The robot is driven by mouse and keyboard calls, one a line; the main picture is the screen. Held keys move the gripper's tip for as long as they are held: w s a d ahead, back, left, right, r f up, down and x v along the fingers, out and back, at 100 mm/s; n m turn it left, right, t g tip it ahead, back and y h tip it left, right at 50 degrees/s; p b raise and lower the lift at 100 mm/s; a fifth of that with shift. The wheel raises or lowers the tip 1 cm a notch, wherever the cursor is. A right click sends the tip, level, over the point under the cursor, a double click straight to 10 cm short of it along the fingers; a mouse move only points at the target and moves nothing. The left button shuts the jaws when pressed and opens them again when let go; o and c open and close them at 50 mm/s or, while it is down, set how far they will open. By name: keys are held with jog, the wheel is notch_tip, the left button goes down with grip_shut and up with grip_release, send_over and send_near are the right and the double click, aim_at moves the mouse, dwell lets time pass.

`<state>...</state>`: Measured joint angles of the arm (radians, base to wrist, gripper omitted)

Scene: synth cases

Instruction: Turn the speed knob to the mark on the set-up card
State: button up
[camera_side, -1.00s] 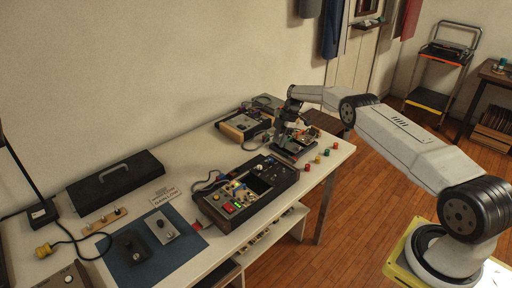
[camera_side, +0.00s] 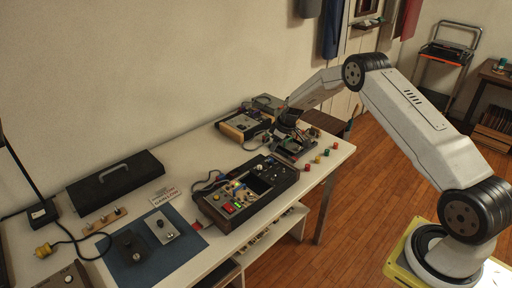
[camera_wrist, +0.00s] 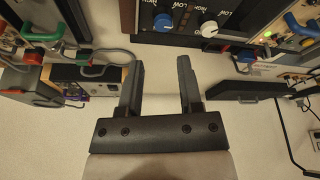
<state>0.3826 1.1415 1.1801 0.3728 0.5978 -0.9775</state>
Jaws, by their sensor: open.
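My gripper (camera_side: 287,122) is over the far right part of the white table, at a small open-topped device (camera_side: 293,146). In the wrist view its two fingers (camera_wrist: 160,78) are apart with nothing between them. Beyond the fingertips is a dark panel with a blue knob (camera_wrist: 163,22) and a white knob (camera_wrist: 209,29), with LOW and HIGH lettering near them. Neither knob is touched. I cannot tell which is the speed knob. A small white card with print (camera_side: 163,196) lies on the table; its text is too small to read, and I cannot tell whether it is the set-up card.
A control box with coloured buttons (camera_side: 248,190) stands mid-table. A black case (camera_side: 115,181) and a blue mat (camera_side: 150,262) are at the left. Several small coloured knobs (camera_side: 317,159) line the right edge. Cables hang near the devices.

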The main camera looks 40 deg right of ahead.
aim_at(271, 159)
jog(key=m, duration=0.1)
jog(key=s+m+h, duration=0.1)
jog(key=s+a+m+t, duration=0.1)
jog(key=m, duration=0.1)
jog(key=shift+s+a+r, duration=0.1)
jog(key=shift+s+r, duration=0.05)
jog(key=shift+r, duration=0.2)
jog(key=shift+f, duration=0.15)
jog(key=shift+x, duration=3.75)
grip_shut()
